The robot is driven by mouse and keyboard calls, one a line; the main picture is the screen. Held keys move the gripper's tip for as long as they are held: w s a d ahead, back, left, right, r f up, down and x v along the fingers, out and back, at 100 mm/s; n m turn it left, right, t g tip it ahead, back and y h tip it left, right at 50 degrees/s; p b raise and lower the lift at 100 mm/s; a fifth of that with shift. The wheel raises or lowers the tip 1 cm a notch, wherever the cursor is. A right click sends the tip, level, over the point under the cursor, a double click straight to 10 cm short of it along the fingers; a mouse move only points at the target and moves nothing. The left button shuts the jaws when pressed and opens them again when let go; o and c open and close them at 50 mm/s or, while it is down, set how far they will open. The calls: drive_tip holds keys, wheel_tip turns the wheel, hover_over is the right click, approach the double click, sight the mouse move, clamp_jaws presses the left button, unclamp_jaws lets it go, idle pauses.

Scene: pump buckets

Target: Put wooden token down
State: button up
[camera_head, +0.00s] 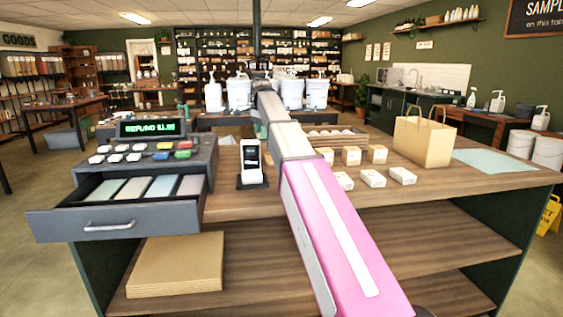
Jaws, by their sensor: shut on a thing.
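I cannot make out the wooden token anywhere in the head view. My arm rises from the bottom edge, pink then grey and white, and reaches away over the wooden counter (440,187) toward the far side. My gripper cannot be made out; the far end of the arm blocks the view there. Several white pump buckets (316,94) stand on a table beyond the counter, on both sides of the arm's far end.
A grey cash register (190,153) with its drawer (110,222) pulled open stands at left. A card reader (251,160), several small boxes (373,178), a paper bag (424,142) and a pale blue sheet (495,160) occupy the counter. Bare wood shows at front right.

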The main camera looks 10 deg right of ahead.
drive_tip(key=w+a+r+m, duration=0.1)
drive_tip(key=w+a+m, duration=0.1)
drive_tip(key=w, duration=0.2)
drive_tip(key=s+d+f, duration=0.1)
drive_tip(key=d+f, duration=0.1)
drive_tip(key=d, duration=0.1)
drive_tip(key=s+d+f, duration=0.2)
drive_tip(key=d, duration=0.2)
drive_tip(key=s+d+f, duration=0.1)
drive_tip(key=d+f, duration=0.1)
drive_tip(key=d, duration=0.1)
drive_tip(key=shift+s+d+f, duration=0.2)
drive_tip(key=shift+s+f, duration=0.15)
drive_tip(key=shift+f, duration=0.05)
drive_tip(key=shift+d+f, duration=0.1)
drive_tip(key=shift+f, duration=1.95)
drive_tip(key=o, duration=0.5)
drive_tip(key=shift+f, duration=0.15)
drive_tip(key=shift+c, duration=0.2)
drive_tip(key=o, duration=0.4)
wheel_tip(320, 180, up, 12)
drive_tip(key=shift+r, duration=0.2)
